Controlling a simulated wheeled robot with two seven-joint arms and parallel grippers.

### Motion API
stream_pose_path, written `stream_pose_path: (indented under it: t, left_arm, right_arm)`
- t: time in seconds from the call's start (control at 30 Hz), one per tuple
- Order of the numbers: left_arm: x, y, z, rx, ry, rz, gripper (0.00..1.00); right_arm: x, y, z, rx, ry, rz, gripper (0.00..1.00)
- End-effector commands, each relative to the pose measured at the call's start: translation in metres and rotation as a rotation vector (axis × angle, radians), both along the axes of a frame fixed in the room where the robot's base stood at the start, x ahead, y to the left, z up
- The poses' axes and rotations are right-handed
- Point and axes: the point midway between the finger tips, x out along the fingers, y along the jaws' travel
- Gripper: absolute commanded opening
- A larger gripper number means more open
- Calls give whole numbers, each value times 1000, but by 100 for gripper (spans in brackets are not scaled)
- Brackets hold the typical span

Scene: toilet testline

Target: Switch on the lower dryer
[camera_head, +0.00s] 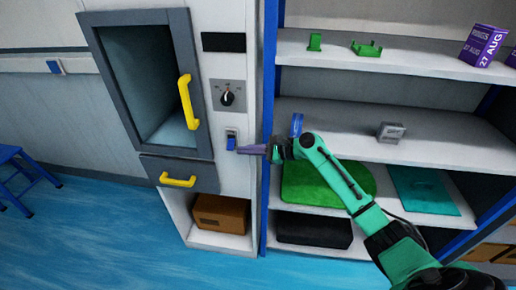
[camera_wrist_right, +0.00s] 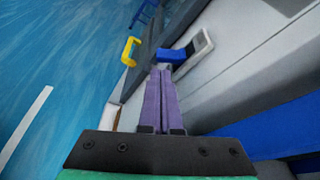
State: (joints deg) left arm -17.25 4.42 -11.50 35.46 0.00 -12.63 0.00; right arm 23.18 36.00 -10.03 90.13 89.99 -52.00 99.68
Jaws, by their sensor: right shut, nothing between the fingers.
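The dryer (camera_head: 203,80) stands at the left of the shelves in the head view, with a grey-framed window door and a yellow handle (camera_head: 188,102). Its light front panel carries a black knob (camera_head: 227,98), with a blue rocker switch (camera_head: 231,142) below it. My right gripper (camera_head: 241,149) has its purple fingers shut and empty, with the tips just beside the lower right of the switch. In the right wrist view, the shut fingertips (camera_wrist_right: 161,72) are close to the blue switch (camera_wrist_right: 172,55); I cannot tell whether they touch. My left gripper is out of view.
A blue shelf post (camera_head: 270,80) stands right of the panel, close to my right gripper. Shelves (camera_head: 340,115) with small items fill the right side. A drawer with a yellow handle (camera_head: 178,181) is below the door, and a brown box (camera_head: 221,214) sits underneath.

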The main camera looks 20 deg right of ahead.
Motion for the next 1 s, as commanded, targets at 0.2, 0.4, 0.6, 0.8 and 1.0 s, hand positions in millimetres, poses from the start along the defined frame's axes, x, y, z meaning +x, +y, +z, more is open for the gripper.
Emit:
stream_pose_path:
  t: [0.2, 0.4, 0.6, 0.8, 1.0]
  left_arm:
    - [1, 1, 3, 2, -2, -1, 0]
    - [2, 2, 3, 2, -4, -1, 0]
    - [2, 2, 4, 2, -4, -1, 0]
    - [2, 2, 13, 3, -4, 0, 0]
    - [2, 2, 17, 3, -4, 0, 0]
  right_arm:
    - [16, 18, -7, -1, -1, 0, 0]
    - [18, 19, -8, -1, -1, -1, 0]
    - [17, 19, -8, 1, 2, -1, 0]
    - [17, 20, -4, 20, 31, -1, 0]
    - [16, 20, -5, 35, 54, -1, 0]
